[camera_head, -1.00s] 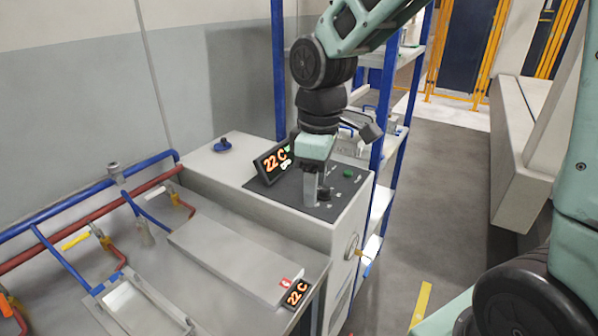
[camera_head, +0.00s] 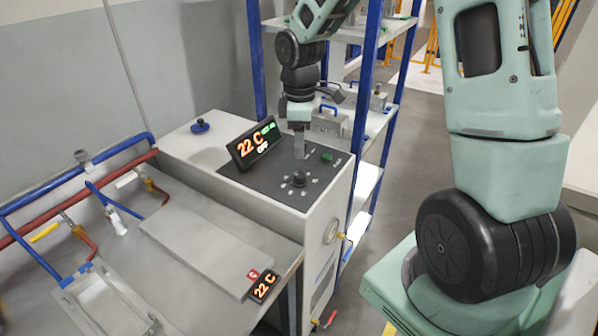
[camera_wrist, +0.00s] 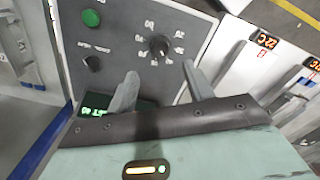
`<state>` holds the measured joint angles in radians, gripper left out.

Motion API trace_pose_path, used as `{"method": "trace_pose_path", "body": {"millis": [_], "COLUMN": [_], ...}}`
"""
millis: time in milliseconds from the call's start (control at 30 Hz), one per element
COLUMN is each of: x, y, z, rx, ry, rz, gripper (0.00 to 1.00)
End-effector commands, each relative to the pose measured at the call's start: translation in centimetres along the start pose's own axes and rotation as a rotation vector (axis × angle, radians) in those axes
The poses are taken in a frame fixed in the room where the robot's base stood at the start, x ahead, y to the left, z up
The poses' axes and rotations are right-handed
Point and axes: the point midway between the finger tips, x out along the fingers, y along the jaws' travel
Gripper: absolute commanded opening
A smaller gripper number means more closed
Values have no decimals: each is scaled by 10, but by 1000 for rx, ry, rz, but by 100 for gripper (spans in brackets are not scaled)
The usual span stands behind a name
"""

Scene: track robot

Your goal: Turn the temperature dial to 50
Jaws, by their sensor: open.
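The temperature dial (camera_head: 298,180) is a black round knob on the dark panel, ringed by pale number marks. It also shows in the wrist view (camera_wrist: 158,47), ahead of and between my two fingertips. The numbers and its pointer are too small to read surely. My gripper (camera_head: 301,154) is above the panel, behind the dial in the head view. In the wrist view my gripper (camera_wrist: 160,71) is open, its grey fingers apart and empty, clear of the dial. The tilted display (camera_head: 254,145) reads 22 C in orange, with small green text I cannot read.
A green button (camera_head: 327,156) and a small black switch (camera_wrist: 92,63) share the panel. A second 22 C display (camera_head: 264,286) is on the lower bench at front. Blue shelving (camera_head: 368,90) stands close behind the arm. Pipes (camera_head: 75,190) run at left.

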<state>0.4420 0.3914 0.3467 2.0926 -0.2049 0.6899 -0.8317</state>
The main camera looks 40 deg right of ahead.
Motion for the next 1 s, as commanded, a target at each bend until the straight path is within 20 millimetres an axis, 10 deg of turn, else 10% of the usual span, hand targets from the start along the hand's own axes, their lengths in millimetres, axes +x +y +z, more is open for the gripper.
{"method": "trace_pose_path", "body": {"millis": [500,933,1000], "x": [92,101,101], "y": [-1,0,-1], "z": [-1,0,0], "rx": [-2,0,-1], "ry": [0,1,1], "rz": [-2,1,0], "gripper": [52,52,35]}}
